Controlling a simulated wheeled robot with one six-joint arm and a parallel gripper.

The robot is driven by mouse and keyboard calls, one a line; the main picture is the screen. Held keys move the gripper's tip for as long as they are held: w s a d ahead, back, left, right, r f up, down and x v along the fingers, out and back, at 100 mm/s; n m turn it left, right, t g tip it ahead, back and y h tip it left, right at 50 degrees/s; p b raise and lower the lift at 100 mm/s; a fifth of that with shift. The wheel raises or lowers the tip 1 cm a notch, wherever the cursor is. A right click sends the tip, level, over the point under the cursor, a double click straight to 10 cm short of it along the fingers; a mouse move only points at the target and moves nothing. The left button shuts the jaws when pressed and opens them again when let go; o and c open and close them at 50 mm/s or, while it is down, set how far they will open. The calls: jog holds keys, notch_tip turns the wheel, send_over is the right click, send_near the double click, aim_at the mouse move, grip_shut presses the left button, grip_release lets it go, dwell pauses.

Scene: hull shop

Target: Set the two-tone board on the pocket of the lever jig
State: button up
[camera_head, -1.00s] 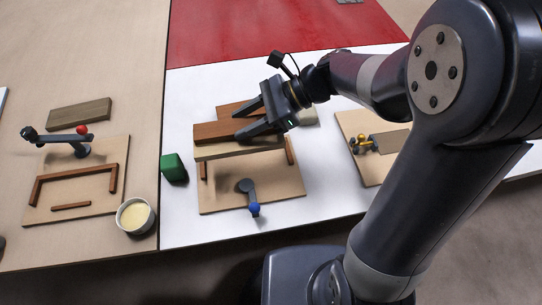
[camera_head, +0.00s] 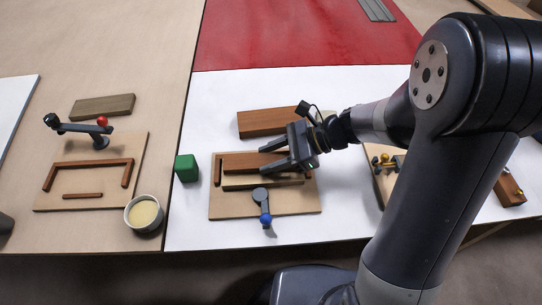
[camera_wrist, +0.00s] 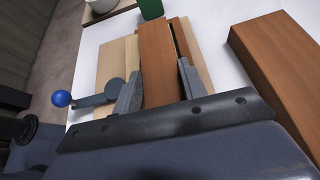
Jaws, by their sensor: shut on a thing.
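The two-tone board (camera_head: 238,161), reddish-brown on top with a pale front side, is between the fingers of my gripper (camera_head: 288,157). It lies level over the pocket of the lever jig (camera_head: 300,207), behind the blue-knobbed lever (camera_head: 262,203). A dark rail (camera_head: 218,172) shows at its left end. Whether it touches the pocket floor I cannot tell. In the wrist view, both fingers flank the board (camera_wrist: 158,60), with the lever's blue knob (camera_wrist: 62,98) at left, clear of the board. My gripper hides the board's right end.
A loose brown board (camera_head: 265,122) lies just behind the jig. A green block (camera_head: 187,168) stands to its left. A red-knobbed jig (camera_head: 90,202), a grey-brown board (camera_head: 103,106) and a cream-filled bowl (camera_head: 144,214) are further left.

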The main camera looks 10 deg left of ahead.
jog(key=o, duration=1.1)
jog(key=shift+r, duration=0.2)
jog(key=p+v, duration=0.2)
jog(key=v, duration=1)
jog(key=shift+f, duration=0.2)
